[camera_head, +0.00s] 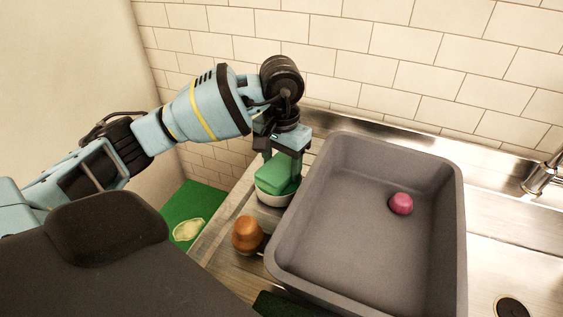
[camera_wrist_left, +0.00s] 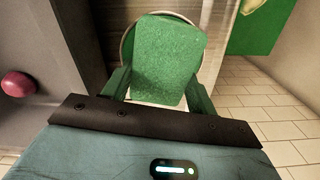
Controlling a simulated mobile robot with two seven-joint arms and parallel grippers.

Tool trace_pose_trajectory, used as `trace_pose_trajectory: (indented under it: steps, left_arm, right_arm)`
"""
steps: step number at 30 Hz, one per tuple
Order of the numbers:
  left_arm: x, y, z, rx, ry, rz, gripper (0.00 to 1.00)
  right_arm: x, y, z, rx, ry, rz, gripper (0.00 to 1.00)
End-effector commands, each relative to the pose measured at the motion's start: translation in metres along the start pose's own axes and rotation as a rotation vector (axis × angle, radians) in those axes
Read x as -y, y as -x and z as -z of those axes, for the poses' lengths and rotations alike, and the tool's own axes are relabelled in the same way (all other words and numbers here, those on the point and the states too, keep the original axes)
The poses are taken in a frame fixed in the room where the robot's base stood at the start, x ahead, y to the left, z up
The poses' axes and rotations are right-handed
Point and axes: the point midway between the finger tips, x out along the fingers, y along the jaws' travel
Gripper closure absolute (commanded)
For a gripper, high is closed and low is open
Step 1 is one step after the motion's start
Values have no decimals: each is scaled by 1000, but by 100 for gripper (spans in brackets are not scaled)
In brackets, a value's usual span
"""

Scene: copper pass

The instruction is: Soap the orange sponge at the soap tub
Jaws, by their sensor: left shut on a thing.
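The sponge in my left gripper (camera_head: 280,166) looks green (camera_head: 273,181), not orange. My left gripper points down and is shut on it. The sponge is at the mouth of a round white tub (camera_head: 272,199) on the steel counter; I cannot tell how firmly it touches the contents. In the left wrist view the green sponge (camera_wrist_left: 168,58) fills the space between the fingers and covers most of the tub, whose pale rim (camera_wrist_left: 127,45) shows at the side. A rounded orange-brown object (camera_head: 247,234) stands in front of the tub. My right gripper is not in view.
A deep grey basin (camera_head: 345,235) stands close to the right of the tub, with a pink round object (camera_head: 401,203) inside. A green mat (camera_head: 203,199) with a pale flat item (camera_head: 188,229) lies to the left. A tiled wall (camera_head: 340,45) rises behind.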

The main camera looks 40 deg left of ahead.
Motion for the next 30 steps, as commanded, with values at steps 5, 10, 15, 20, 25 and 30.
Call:
trace_pose_trajectory:
  steps: [5,10,15,20,25,30]
  left_arm:
    - [0,-4,-2,9,-1,2,61]
    - [0,-5,-2,10,-1,2,61]
    - [0,-5,-2,11,-1,2,61]
    - [0,0,-2,10,-1,2,61]
    - [0,13,-1,6,-1,2,61]
    - [0,26,0,2,0,2,61]
  right_arm:
    - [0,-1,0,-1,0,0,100]
    - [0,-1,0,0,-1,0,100]
    - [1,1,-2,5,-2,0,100]
    - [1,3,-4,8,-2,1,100]
    - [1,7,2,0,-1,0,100]
    - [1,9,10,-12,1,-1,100]
